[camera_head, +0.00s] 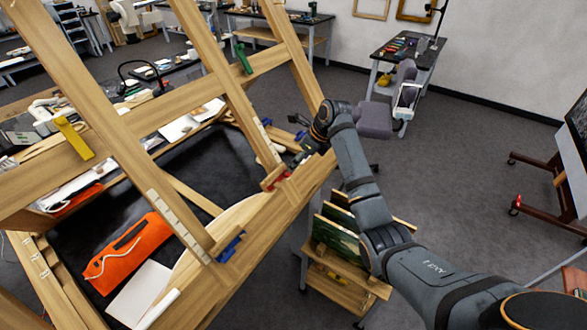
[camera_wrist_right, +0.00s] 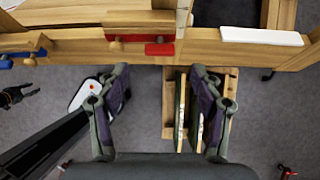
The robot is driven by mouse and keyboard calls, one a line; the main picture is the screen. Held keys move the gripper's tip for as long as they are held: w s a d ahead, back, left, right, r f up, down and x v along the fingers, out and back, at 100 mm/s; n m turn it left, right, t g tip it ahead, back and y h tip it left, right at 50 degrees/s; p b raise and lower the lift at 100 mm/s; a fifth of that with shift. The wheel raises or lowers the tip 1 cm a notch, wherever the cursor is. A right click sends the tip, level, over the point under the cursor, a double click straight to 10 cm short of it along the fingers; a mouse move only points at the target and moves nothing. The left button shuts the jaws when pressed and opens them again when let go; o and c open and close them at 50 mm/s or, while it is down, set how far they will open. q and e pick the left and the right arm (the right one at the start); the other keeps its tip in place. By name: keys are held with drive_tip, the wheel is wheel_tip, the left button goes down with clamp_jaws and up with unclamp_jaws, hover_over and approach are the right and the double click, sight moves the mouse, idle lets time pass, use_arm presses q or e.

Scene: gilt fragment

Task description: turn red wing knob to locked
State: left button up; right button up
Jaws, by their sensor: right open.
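The red wing knob (camera_head: 281,179) sits on the wooden frame's lower beam (camera_head: 250,215), at the foot of an upright. In the right wrist view the red knob (camera_wrist_right: 159,49) lies lengthwise along the beam, just beyond my fingertips and roughly centred between them. My right gripper (camera_head: 292,150) is by the beam near this knob. In the right wrist view its fingers (camera_wrist_right: 160,70) are spread wide with nothing between them, apart from the knob. A small dark claw-like shape (camera_wrist_right: 18,95) at that view's left may be my left gripper. The knob's lock markings cannot be read.
A blue knob (camera_head: 229,247) is nearer on the same beam; green (camera_head: 243,57) and yellow (camera_head: 73,138) pieces sit higher on the frame. A wooden rack with panels (camera_head: 335,240) stands below my right arm. An orange bag (camera_head: 127,252) lies behind the frame. Open floor lies right.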

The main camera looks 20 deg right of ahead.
drive_tip(key=v, duration=0.5)
drive_tip(key=shift+f, duration=0.1)
